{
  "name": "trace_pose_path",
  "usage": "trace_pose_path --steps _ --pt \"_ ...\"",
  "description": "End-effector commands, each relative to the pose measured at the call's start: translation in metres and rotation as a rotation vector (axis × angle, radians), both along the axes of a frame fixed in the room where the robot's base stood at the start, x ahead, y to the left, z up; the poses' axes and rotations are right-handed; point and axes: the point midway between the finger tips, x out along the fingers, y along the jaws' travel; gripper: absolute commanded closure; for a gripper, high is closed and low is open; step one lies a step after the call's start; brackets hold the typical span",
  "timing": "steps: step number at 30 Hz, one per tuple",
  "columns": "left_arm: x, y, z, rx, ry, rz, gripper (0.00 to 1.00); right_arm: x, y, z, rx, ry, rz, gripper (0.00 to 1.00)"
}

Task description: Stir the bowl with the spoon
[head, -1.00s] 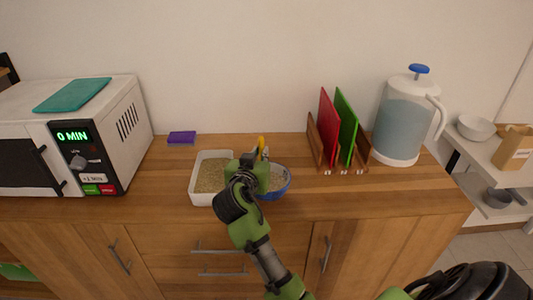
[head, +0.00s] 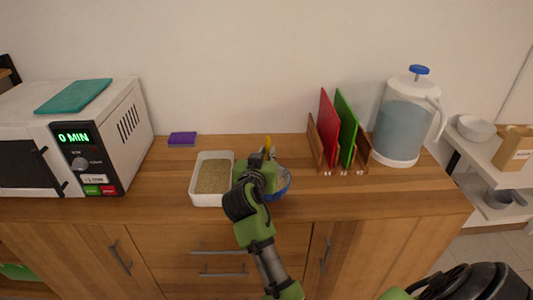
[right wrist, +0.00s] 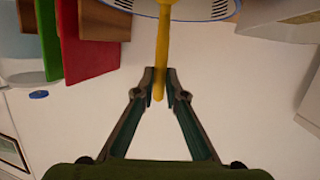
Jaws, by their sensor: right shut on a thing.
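The bowl (head: 285,187), with a blue outside, stands on the wooden counter, partly hidden behind my right arm. Its pale patterned rim (right wrist: 215,10) shows at the top of the right wrist view. The spoon's yellow handle (head: 268,143) stands up at the bowl; its lower end is hidden in the head view. In the right wrist view the yellow handle (right wrist: 163,40) runs between my fingertips toward the bowl. My right gripper (right wrist: 160,76) is shut on the spoon. My left gripper is not in view.
A white tray (head: 198,195) of grainy tan stuff stands close left of the bowl. A rack with a red board (head: 327,125) and a green board (head: 347,128), then a water pitcher (head: 400,130), stand right. A purple sponge (head: 182,138) and microwave (head: 90,135) are left.

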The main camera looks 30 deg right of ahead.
Motion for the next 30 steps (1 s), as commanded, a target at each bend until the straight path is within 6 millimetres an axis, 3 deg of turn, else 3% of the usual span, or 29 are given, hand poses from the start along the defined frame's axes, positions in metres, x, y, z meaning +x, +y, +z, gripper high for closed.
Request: trace_pose_path --steps 5,20,30 --pt "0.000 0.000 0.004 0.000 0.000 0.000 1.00 0.001 0.000 0.005 0.000 -0.001 0.000 1.00" --pt "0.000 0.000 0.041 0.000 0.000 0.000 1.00 0.011 -0.006 0.052 0.002 -0.001 0.000 1.00" --pt "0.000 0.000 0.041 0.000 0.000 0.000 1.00 0.012 -0.007 0.053 0.001 -0.001 0.001 1.00"
